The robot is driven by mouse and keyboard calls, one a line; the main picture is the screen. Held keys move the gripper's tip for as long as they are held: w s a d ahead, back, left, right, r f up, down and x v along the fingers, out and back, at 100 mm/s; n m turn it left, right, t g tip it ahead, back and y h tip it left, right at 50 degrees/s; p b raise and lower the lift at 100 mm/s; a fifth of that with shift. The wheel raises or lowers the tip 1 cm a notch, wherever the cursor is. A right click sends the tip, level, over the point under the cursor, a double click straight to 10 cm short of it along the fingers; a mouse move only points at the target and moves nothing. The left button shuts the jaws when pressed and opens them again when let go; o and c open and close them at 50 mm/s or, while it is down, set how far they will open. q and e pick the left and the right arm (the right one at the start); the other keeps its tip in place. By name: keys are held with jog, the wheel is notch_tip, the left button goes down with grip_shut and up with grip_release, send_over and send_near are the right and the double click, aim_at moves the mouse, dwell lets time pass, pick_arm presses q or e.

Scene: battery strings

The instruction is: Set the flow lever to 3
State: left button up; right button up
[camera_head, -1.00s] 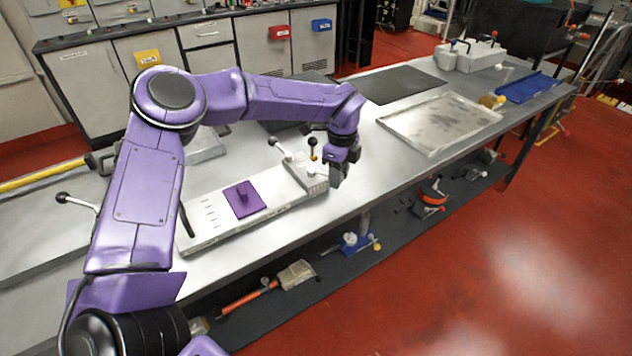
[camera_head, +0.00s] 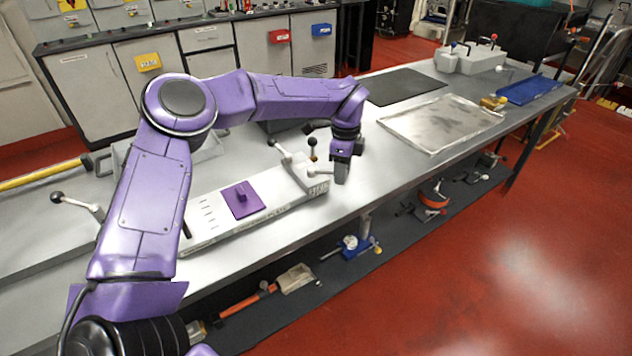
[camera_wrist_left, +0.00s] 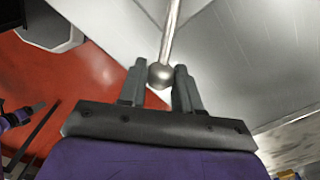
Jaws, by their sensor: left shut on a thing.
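A pale machine bed (camera_head: 200,215) with a raised head block (camera_head: 307,178) lies on the bench in the head view. A short lever (camera_head: 321,173) sticks out from the block toward the right. My left gripper (camera_head: 341,176) points down at the lever's end. In the left wrist view, the silver ball tip (camera_wrist_left: 161,75) of a thin rod sits between the two fingers (camera_wrist_left: 160,88), which are shut on it. Small markings show on the block's front face (camera_head: 318,189) but are too small to read. My right gripper is not in view.
Two other levers, one pale-knobbed (camera_head: 273,142) and one black-knobbed (camera_head: 312,142), stand by the block. A purple plate (camera_head: 242,200) lies on the bed. A metal tray (camera_head: 440,122), a dark mat (camera_head: 402,86) and a white box with levers (camera_head: 470,58) stand farther right.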

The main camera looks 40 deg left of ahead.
pick_arm(q)
jog(key=shift+w+a+f+n, duration=0.1)
jog(key=shift+w+n, duration=0.1)
jog(key=shift+n, duration=0.1)
jog(key=shift+w+a+f+n+b, duration=0.1)
jog(key=shift+w+n+b, duration=0.2)
jog(key=shift+n+b, duration=0.15)
jog(key=shift+w+a+n+b, duration=0.25)
jog(key=shift+w+n+b, duration=0.3)
jog(key=shift+n, duration=0.2)
jog(key=shift+w+a, duration=0.1)
jog(key=o, duration=1)
